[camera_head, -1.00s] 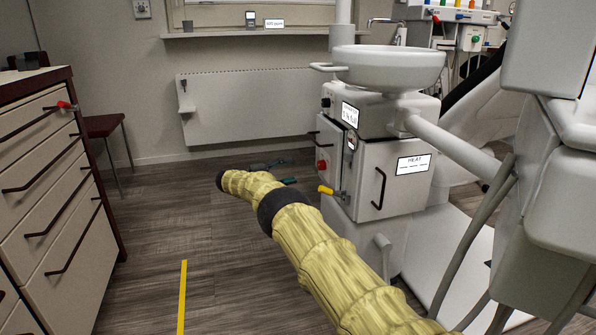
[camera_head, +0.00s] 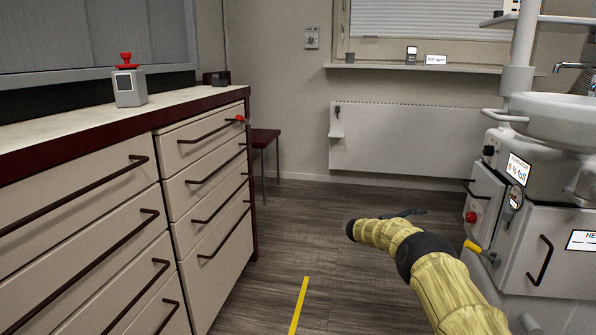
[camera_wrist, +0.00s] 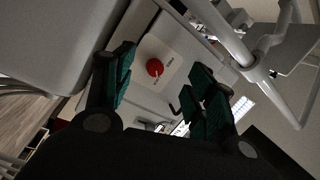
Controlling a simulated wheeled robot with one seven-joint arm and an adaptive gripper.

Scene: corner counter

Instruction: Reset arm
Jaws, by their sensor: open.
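My arm (camera_head: 433,272), in a yellowish sleeve with dark bands, reaches from the lower right over the floor. My gripper (camera_head: 403,213) shows only in small part beyond the arm's dark end in the head view. In the wrist view my gripper (camera_wrist: 158,92) has its green-padded fingers spread wide with nothing between them. Beyond the fingers, a red round knob (camera_wrist: 154,68) on a pale panel shows in the gap, apart from them.
A drawer cabinet (camera_head: 215,190) with a counter runs along the left. A white dental unit (camera_head: 565,255) with a basin (camera_head: 560,122) stands at right, close to my arm. A small chair (camera_head: 265,138) stands behind the cabinet. Floor with a yellow strip (camera_head: 298,305) is clear between.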

